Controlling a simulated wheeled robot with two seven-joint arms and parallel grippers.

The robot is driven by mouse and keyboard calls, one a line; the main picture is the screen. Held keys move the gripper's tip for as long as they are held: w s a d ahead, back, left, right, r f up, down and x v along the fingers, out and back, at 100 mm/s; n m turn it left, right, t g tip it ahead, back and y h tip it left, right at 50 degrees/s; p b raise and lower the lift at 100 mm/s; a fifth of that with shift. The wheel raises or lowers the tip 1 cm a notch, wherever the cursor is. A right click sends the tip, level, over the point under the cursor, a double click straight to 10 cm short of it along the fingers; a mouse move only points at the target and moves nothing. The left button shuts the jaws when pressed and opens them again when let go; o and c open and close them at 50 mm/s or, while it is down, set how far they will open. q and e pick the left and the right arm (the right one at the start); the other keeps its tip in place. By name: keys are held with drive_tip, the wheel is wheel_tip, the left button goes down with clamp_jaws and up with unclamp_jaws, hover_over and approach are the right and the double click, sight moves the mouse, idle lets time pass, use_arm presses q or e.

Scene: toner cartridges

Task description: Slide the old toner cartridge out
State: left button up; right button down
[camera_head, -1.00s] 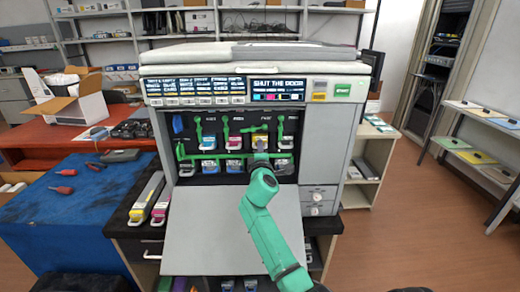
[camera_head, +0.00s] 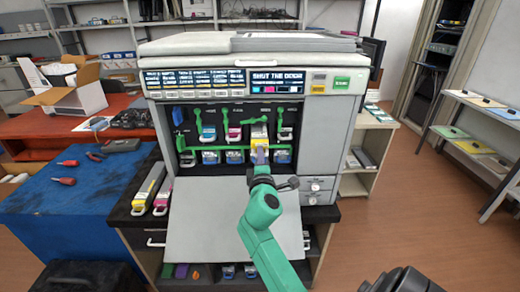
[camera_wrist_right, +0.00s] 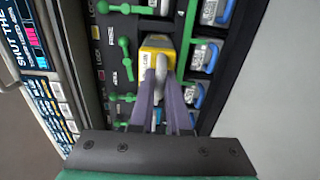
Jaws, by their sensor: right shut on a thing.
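The yellow-and-white toner cartridge (camera_head: 259,132) sticks out of its slot in the upper row of the open printer (camera_head: 325,150). It also shows in the wrist view (camera_wrist_right: 157,42), yellow on top with a pale handle at its front. My right gripper (camera_head: 260,156) is in front of this cartridge, shut on its handle; its purple fingers (camera_wrist_right: 160,92) flank the handle in the wrist view. The green lever (camera_head: 253,122) at this slot lies sideways, while the other upper levers hang upright. The back of the cartridge is hidden inside the slot.
A green bar (camera_head: 215,148) runs across the bay between the rows of cartridges. The lowered front door (camera_head: 205,225) lies below my arm. A yellow cartridge (camera_head: 149,187) and a magenta one (camera_head: 163,196) stand on the dark stand at the left.

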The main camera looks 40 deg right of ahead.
drive_tip(key=b+v, duration=0.1)
drive_tip(key=v, duration=0.9)
drive_tip(key=c, duration=0.8)
unclamp_jaws()
drive_tip(key=o, duration=0.4)
drive_tip(key=shift+s+a, duration=0.1)
drive_tip(key=b+v, duration=0.3)
drive_tip(key=v, duration=0.4)
drive_tip(key=shift+f, duration=0.1)
